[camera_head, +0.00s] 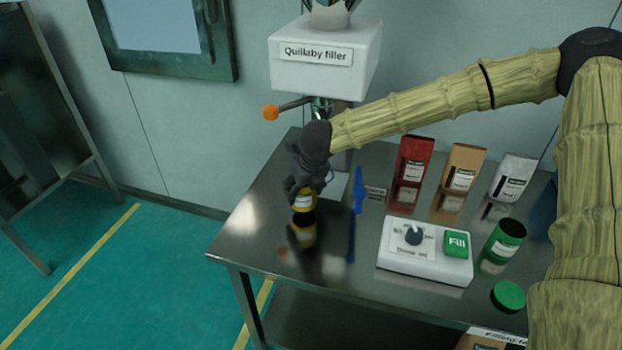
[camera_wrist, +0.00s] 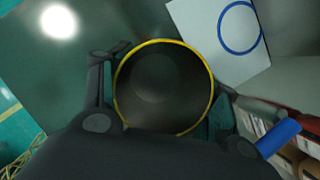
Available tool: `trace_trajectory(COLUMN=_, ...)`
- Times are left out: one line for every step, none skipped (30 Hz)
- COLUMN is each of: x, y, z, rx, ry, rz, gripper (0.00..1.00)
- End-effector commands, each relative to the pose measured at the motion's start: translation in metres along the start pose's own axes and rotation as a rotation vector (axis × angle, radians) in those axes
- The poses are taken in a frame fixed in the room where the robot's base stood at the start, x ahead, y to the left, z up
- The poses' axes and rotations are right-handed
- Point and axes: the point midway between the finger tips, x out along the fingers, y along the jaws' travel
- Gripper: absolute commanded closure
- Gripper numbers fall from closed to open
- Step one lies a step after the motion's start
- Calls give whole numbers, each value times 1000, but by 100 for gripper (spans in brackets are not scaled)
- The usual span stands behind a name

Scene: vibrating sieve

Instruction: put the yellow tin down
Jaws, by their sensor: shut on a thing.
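The yellow tin (camera_head: 304,202) is in my gripper (camera_head: 303,187), over the left part of the metal table (camera_head: 255,222) in the head view. It looks upright, with a pale label on its side. In the wrist view the fingers stand on both sides of the yellow tin, whose yellow rim (camera_wrist: 214,92) is round and open at the top. The inside looks dark and empty. My gripper is shut on it. Whether the tin's base touches the table is hard to tell; its reflection lies just below it.
The filler (camera_head: 325,62) stands behind my gripper, with a white plate marked by a blue ring (camera_wrist: 222,35) beside the tin. A blue bar (camera_head: 358,190), control box (camera_head: 424,252), green tin (camera_head: 505,240), green lid (camera_head: 508,296) and bags stand to the right. The table's front left is clear.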

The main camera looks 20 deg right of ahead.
Motion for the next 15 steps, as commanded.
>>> trace_trajectory(x=0, y=-8, z=8, rx=5, ry=0, rz=0, gripper=63)
trace_trajectory(x=2, y=-13, z=12, rx=5, ry=0, rz=0, gripper=63)
trace_trajectory(x=4, y=-18, z=17, rx=5, ry=-1, rz=0, gripper=63)
trace_trajectory(x=5, y=-22, z=21, rx=5, ry=-1, rz=1, gripper=63)
trace_trajectory(x=7, y=-26, z=24, rx=3, ry=-1, rz=1, gripper=63)
trace_trajectory(x=10, y=-30, z=29, rx=3, ry=-1, rz=0, gripper=63)
trace_trajectory(x=11, y=-33, z=32, rx=2, ry=0, rz=1, gripper=63)
trace_trajectory(x=12, y=-35, z=35, rx=2, ry=0, rz=1, gripper=63)
trace_trajectory(x=13, y=-38, z=38, rx=1, ry=0, rz=1, gripper=63)
trace_trajectory(x=14, y=-40, z=39, rx=0, ry=0, rz=2, gripper=63)
trace_trajectory(x=15, y=-41, z=40, rx=-1, ry=0, rz=2, gripper=63)
trace_trajectory(x=16, y=-42, z=42, rx=-1, ry=0, rz=2, gripper=63)
trace_trajectory(x=16, y=-43, z=42, rx=-1, ry=0, rz=2, gripper=63)
trace_trajectory(x=17, y=-44, z=43, rx=0, ry=0, rz=2, gripper=63)
trace_trajectory(x=17, y=-45, z=44, rx=0, ry=0, rz=1, gripper=63)
